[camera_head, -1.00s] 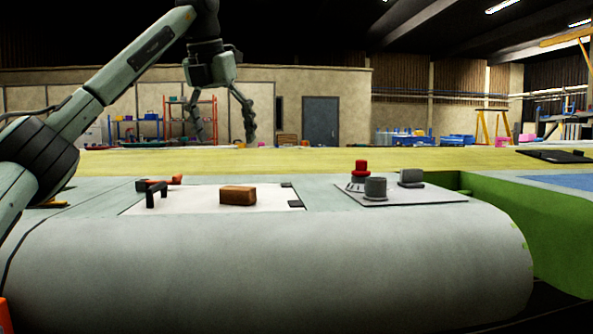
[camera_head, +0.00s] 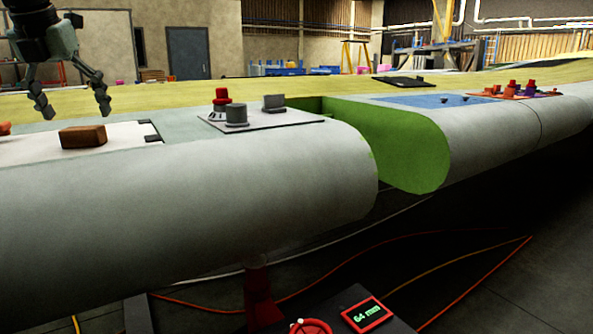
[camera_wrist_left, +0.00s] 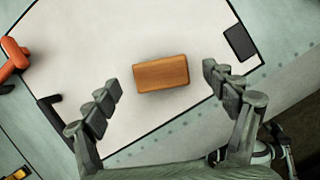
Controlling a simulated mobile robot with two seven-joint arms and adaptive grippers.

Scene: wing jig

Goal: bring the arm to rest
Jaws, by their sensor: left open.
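My left gripper (camera_head: 75,102) hangs at the upper left of the head view, open and empty, above the wing surface. In the left wrist view its two fingers (camera_wrist_left: 160,98) are spread wide, with a brown wooden block (camera_wrist_left: 161,73) seen between and beyond them. The block (camera_head: 83,136) lies on a white panel (camera_head: 122,136) on the wing's top, apart from the fingers. Most of my left arm is cut off by the frame. My right gripper does not show.
A grey plate (camera_head: 288,122) with a red-topped part (camera_head: 221,97) and grey cylinder (camera_head: 236,115) lies right of the panel. Beyond is a green-walled gap (camera_head: 410,150) in the wing. A red-orange tool (camera_wrist_left: 14,56) lies at the panel's edge. Cables (camera_head: 390,240) cross the floor.

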